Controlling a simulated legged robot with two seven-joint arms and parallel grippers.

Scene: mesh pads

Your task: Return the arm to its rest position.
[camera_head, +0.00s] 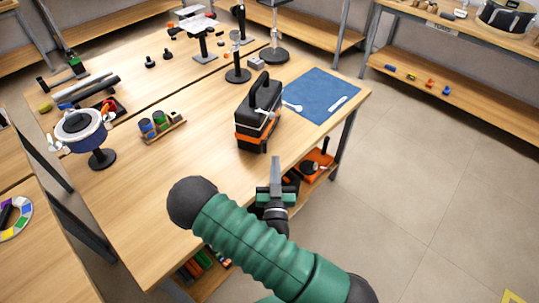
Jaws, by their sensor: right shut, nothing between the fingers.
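My right arm, with its green ribbed sleeve, comes in from the bottom right of the head view. My right gripper (276,172) is shut and empty, at the front edge of the wooden table (150,205). It appears just below the black and orange toolbox (258,112) in the picture, apart from it. My left gripper is not in view.
A blue mat (318,92) with small white tools lies right of the toolbox. A blue pot-like device (82,130) and a small rack of jars (160,126) stand at left. An orange item (315,162) sits on the lower shelf. The floor at right is clear.

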